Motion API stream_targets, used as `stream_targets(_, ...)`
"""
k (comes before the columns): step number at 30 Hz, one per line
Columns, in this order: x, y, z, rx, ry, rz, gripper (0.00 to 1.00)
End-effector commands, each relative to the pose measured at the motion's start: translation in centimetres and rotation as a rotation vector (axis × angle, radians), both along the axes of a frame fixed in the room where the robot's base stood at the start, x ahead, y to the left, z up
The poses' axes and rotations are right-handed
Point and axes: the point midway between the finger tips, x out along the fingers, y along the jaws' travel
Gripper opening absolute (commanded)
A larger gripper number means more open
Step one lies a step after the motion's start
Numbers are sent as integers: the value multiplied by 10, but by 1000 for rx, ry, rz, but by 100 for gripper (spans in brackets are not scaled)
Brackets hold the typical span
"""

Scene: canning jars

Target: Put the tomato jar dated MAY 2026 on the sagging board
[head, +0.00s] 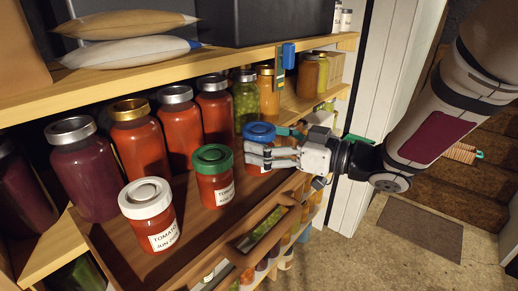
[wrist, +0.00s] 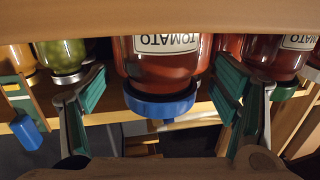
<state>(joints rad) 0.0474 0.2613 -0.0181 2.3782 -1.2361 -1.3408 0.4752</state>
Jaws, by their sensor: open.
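Three tomato jars stand at the front of the middle shelf board (head: 190,228) in the head view. The white-lidded jar (head: 148,216) has a label reading TOMATO JUN, its year partly unclear. The blue-lidded jar (head: 259,137) is partly hidden by my gripper (head: 272,146). My gripper is open, its fingers on either side of the blue-lidded jar. In the upside-down wrist view, the blue lid (wrist: 160,104) lies between the finger pads; its label reads TOMATO, with no date visible. I cannot tell which board sags.
Behind stand several silver- and gold-lidded jars (head: 137,137) and a green-filled jar (head: 246,102). The upper shelf (head: 150,81) hangs close above with sacks (head: 130,55) and a dark box. A blue-and-green object (head: 287,60) hangs at its edge. More jars sit below.

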Motion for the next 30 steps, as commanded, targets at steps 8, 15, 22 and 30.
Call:
stream_targets(8, 8, 17, -1, 0, -1, 0, 80)
stream_targets(15, 8, 16, -1, 0, -1, 0, 60)
stream_targets(22, 8, 16, 0, 1, -3, 0, 12)
stream_targets(30, 8, 16, 1, 1, -3, 0, 12)
